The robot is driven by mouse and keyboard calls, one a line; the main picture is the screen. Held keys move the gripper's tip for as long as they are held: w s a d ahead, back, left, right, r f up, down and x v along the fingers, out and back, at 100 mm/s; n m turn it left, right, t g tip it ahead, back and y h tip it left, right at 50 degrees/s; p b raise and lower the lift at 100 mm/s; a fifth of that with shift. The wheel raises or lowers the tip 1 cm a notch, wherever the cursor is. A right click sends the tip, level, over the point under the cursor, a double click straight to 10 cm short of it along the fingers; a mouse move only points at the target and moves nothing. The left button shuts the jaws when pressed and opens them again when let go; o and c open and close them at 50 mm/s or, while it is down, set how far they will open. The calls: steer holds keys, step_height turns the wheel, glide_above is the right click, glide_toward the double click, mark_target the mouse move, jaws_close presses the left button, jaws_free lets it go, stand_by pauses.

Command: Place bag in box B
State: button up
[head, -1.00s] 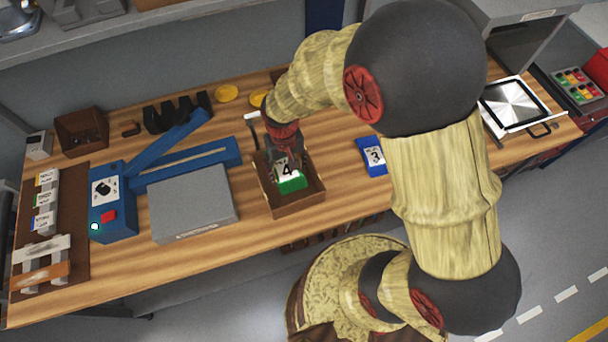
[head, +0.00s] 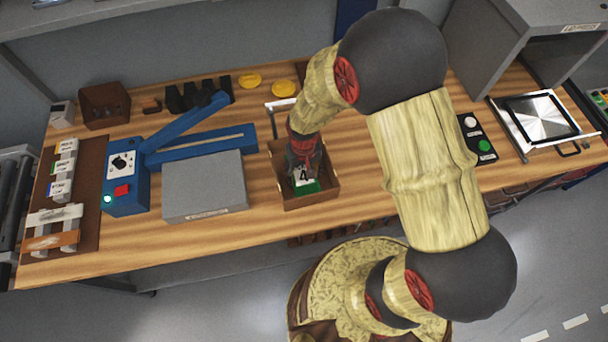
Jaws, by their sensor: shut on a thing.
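A green-and-white piece marked 4 (head: 306,186) is inside an open brown box (head: 316,201) near the front edge of the wooden bench. I cannot tell for sure whether this piece is the bag, and I read no letter on the box. My gripper (head: 303,172) points down into the box, shut on the marked piece at its top. The fingertips and the piece's underside are partly hidden, so I cannot tell whether it touches the box floor.
A blue sealer-like machine (head: 125,190) and a grey block (head: 205,187) stand left of the box. Yellow discs (head: 284,88) lie behind it. A button panel (head: 476,138) and a framed metal plate (head: 540,118) are at right. Bare bench lies left of the panel.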

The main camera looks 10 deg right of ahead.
steer(key=o, duration=1.3)
steer(key=shift+f, duration=0.1)
step_height(320, 180, up, 12)
steer(key=p, duration=0.2)
step_height(320, 180, up, 8)
steer(key=t, duration=0.1)
glide_above(304, 177)
steer(key=d, duration=0.2)
steer(key=s+d+r+t, duration=0.1)
steer(key=s+d+r, duration=0.1)
steer(key=s+r, duration=0.2)
steer(key=s+d+r+t, duration=0.2)
steer(key=s+r, duration=0.3)
steer(key=r, duration=0.4)
steer(key=s+d+r+t, duration=0.1)
steer(key=s+d+r, duration=0.2)
steer(key=r, duration=0.3)
steer(key=shift+s+r+m+t, duration=0.2)
steer(key=shift+s, duration=0.25)
steer(key=shift+s+r+m+t, duration=0.15)
steer(key=shift+s+m+t, duration=0.05)
steer(key=shift+s, duration=0.2)
